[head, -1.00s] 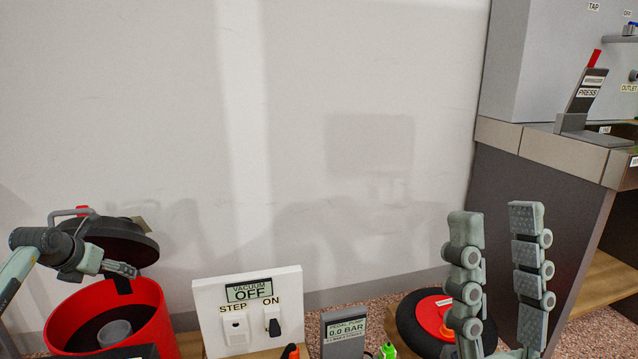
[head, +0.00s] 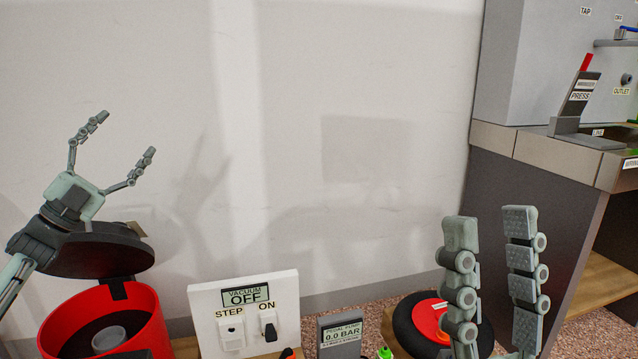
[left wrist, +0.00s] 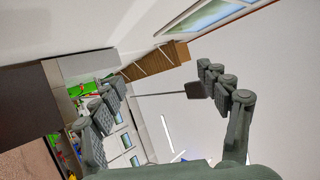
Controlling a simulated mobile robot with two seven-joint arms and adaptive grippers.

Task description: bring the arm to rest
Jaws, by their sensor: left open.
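My left gripper (head: 112,152) is raised at the left of the head view, above the red bin and in front of its dark lid. Its fingers are spread open and empty, pointing up and to the right. In the left wrist view its fingers (left wrist: 165,95) stand wide apart with nothing between them. My right gripper (head: 490,225) stands upright at the right of the head view. Its two fingers are apart, with nothing seen between them; its base is cut off by the frame.
The red bin (head: 160,315) has its dark lid (head: 95,258) raised. A vacuum panel (head: 208,325) reads OFF; a pedal pump box (head: 325,350) reads 0.0 BAR. A black wheel (head: 402,325) lies behind my right gripper. A bench (head: 545,152) with a press stands right. The wall space between my grippers is clear.

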